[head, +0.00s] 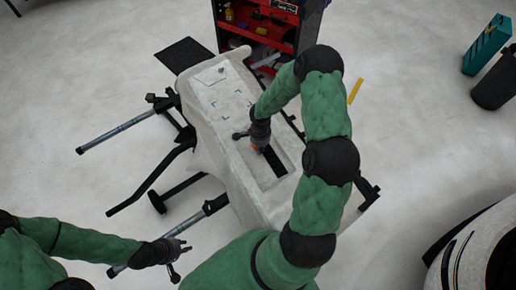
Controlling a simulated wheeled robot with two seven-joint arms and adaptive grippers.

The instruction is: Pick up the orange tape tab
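A small patch of orange, which looks like the orange tape tab (257,149), shows at the tip of my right gripper (254,143). It is over the pale panel (213,92) on the stand, at the upper end of a dark slot. My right gripper points down there and partly hides the orange patch. I cannot tell whether its fingers are around the tab, touching it or apart from it. My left gripper (182,258) is low at the left, away from the panel. Its fingers are spread and nothing shows between them.
The panel's stand has metal bars (118,131) jutting out to the left. A red tool cart (262,28) stands behind it. A yellow strip (356,90) lies on the floor. A teal case (486,46) and a dark bin (496,82) are at the right.

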